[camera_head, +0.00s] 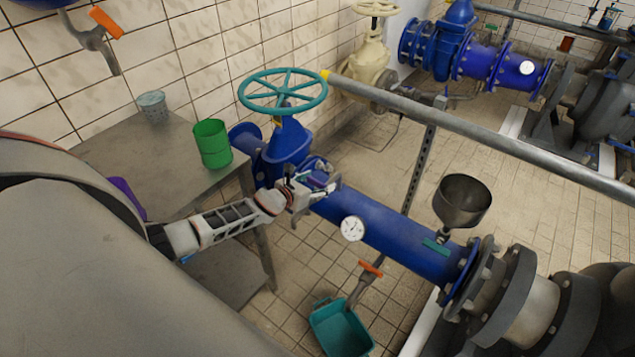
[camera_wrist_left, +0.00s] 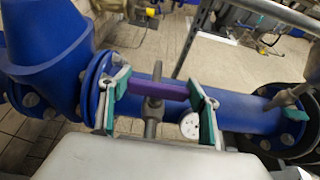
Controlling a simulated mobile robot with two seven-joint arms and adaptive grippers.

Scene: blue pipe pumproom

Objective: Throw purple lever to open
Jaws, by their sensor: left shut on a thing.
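The purple lever (camera_wrist_left: 160,90) sits on a small grey valve stem (camera_wrist_left: 152,120) on top of the blue pipe (camera_wrist_left: 240,112). In the left wrist view it lies nearly crosswise to the view, roughly along the pipe. My left gripper (camera_wrist_left: 158,94) is shut on it, one teal-padded finger at each end. In the head view my left gripper (camera_head: 314,185) reaches the pipe from the left, just right of the blue gate valve (camera_head: 285,150), and hides most of the lever. My right gripper is in neither view.
A teal handwheel (camera_head: 283,91) stands above the gripper. A pressure gauge (camera_head: 352,228), a teal lever (camera_head: 436,247) and a funnel (camera_head: 463,202) lie along the pipe to the right. A long grey rail (camera_head: 480,122) crosses behind. A table (camera_head: 110,150) holds a green cup (camera_head: 212,145).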

